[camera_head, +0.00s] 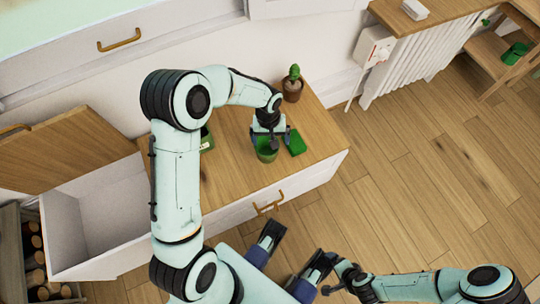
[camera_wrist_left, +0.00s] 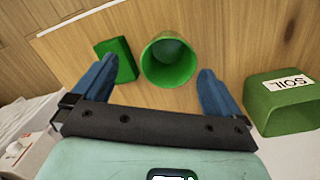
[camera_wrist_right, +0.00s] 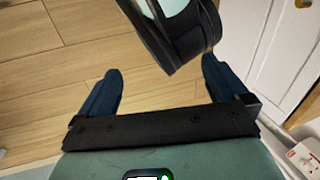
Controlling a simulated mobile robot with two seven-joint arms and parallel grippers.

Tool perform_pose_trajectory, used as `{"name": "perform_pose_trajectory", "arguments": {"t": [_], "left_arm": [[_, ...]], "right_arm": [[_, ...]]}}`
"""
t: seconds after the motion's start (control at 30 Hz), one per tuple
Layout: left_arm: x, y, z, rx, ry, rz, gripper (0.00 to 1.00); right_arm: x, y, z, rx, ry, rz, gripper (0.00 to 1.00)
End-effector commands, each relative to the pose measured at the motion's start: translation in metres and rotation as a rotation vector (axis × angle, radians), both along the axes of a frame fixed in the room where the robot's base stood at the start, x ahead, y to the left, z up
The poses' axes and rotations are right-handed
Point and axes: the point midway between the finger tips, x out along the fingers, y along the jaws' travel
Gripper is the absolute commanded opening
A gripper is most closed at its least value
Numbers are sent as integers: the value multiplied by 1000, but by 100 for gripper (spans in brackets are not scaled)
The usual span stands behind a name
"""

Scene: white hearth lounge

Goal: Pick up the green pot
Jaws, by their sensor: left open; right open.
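The green pot (camera_head: 266,152) stands on the wooden cabinet top, near its front edge. In the left wrist view the pot (camera_wrist_left: 168,62) shows its open round mouth, with an empty-looking inside. My left gripper (camera_head: 269,138) is open over the pot. In its wrist view the left fingertips (camera_wrist_left: 156,72) are spread on either side of the pot, with gaps to it on both sides. My right gripper (camera_head: 299,244) is open and empty in front of the cabinet, over the floor. Its spread fingers (camera_wrist_right: 161,66) also show in the right wrist view.
A flat green block (camera_head: 296,143) lies just right of the pot. A green container marked SOIL (camera_wrist_left: 284,110) stands on its other side. A potted cactus (camera_head: 292,84) stands behind. An open drawer (camera_head: 110,205) juts out at the left.

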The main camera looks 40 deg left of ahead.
Motion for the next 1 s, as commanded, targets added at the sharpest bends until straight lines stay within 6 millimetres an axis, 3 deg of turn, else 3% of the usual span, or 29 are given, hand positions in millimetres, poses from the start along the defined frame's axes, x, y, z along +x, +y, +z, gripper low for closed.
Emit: {"name": "perform_pose_trajectory", "arguments": {"t": [0.03,0.2,0.53,0.87,1.0], "left_arm": [[8,10,5,28,-6,25,100],[14,25,16,72,0,72,100],[13,26,-43,72,3,72,100],[13,25,-66,71,1,73,100],[10,24,-86,71,3,73,100]], "right_arm": [[4,-1,-13,-4,-7,-3,100],[11,-4,-22,-12,-27,-10,100],[34,-16,-37,-41,-87,-35,100],[43,-21,-43,-54,-112,-45,100],[53,-26,-51,-67,-138,-56,100]]}}
